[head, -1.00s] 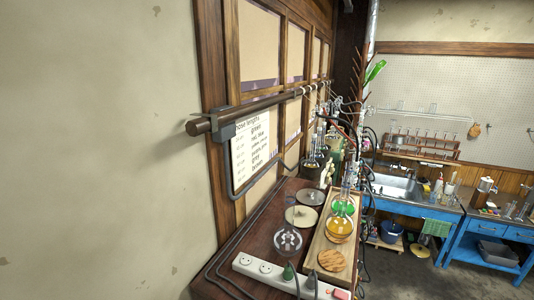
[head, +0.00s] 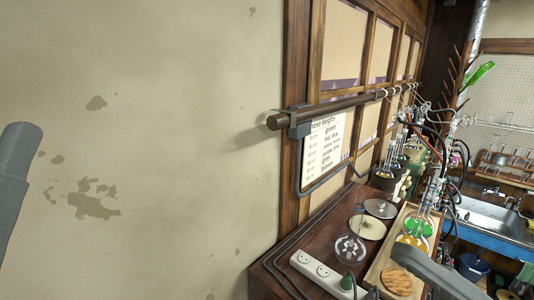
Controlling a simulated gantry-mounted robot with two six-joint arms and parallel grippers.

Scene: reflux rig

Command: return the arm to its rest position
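A grey rounded part of one of my arms stands at the left edge of the head view, in front of the bare wall. Another grey arm part enters at the bottom right, in front of the wooden board (head: 376,276). No fingertips of either gripper show.
A rail (head: 340,107) runs along the wall near a paper list (head: 327,145). A sink (head: 495,215) lies at the right.

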